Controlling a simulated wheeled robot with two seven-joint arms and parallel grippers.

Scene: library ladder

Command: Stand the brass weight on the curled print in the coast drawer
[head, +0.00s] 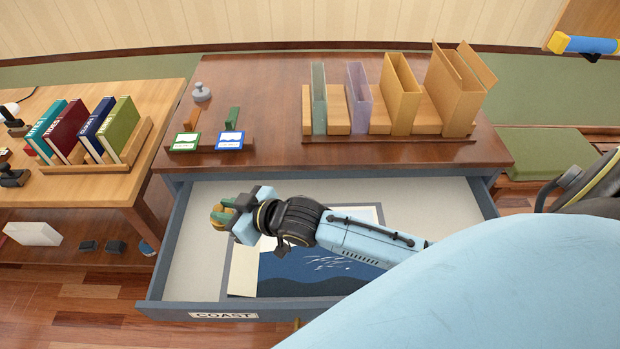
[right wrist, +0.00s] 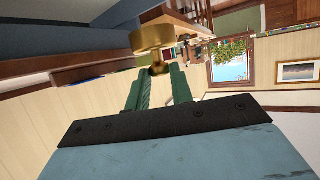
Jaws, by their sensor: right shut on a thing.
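The coast drawer (head: 205,250) is pulled out below the dark wooden cabinet top, with a label reading COAST on its front. The print (head: 290,278), dark blue with a pale border, lies inside it; its left edge looks raised or curled. My right gripper (head: 228,212) is over the left part of the drawer, near the print's upper left. It is shut on the brass weight (head: 217,215), partly hidden by the fingers. In the right wrist view the weight's wide body (right wrist: 152,38) and its knob show at the green fingertips. My left gripper is not in view.
On the cabinet top stand a grey knobbed piece (head: 202,93), two framed cards (head: 230,140) and a rack of upright holders (head: 400,90). A lower table with books (head: 85,125) is at left. My arm covers part of the drawer's right side.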

